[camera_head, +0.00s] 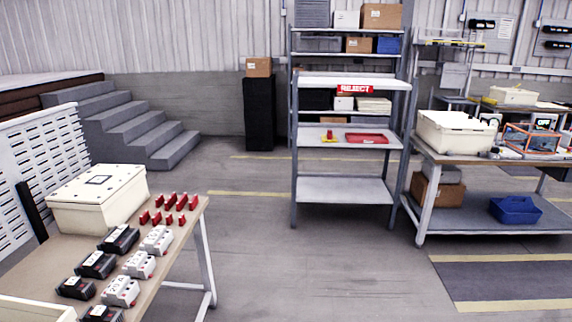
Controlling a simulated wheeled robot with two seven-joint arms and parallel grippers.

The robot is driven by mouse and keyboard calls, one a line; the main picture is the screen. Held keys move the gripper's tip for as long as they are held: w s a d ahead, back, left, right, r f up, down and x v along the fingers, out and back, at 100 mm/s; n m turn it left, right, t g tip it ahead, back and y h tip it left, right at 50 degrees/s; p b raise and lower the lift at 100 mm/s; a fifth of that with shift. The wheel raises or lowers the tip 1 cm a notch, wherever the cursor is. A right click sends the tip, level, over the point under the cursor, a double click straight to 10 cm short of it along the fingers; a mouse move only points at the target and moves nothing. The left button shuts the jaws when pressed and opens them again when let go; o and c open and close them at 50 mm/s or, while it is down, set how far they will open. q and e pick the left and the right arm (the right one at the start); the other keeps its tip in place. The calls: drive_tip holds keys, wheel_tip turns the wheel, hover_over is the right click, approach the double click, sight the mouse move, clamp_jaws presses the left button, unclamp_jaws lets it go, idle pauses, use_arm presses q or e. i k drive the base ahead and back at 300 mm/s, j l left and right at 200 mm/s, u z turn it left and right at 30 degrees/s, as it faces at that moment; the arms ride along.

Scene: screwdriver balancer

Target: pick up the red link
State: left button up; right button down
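Several small red pieces, which look like red links (169,208), stand in two rows on the left table (190,232), near its far right corner. A small red and yellow item (329,137) lies on the middle shelf of the rack, too small to make out. Neither of my grippers is in view.
The left table also holds a closed cream box (98,197) and several black and white-grey devices (121,291). A shelf rack (343,187) with a red tray (367,138) stands at the back. A workbench (425,215) stands at right. The middle floor is clear.

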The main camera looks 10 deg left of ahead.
sight(160, 199)
drive_tip(key=i+l+u, duration=0.15)
drive_tip(key=i+u, duration=0.2)
drive_tip(key=i, duration=1.45)
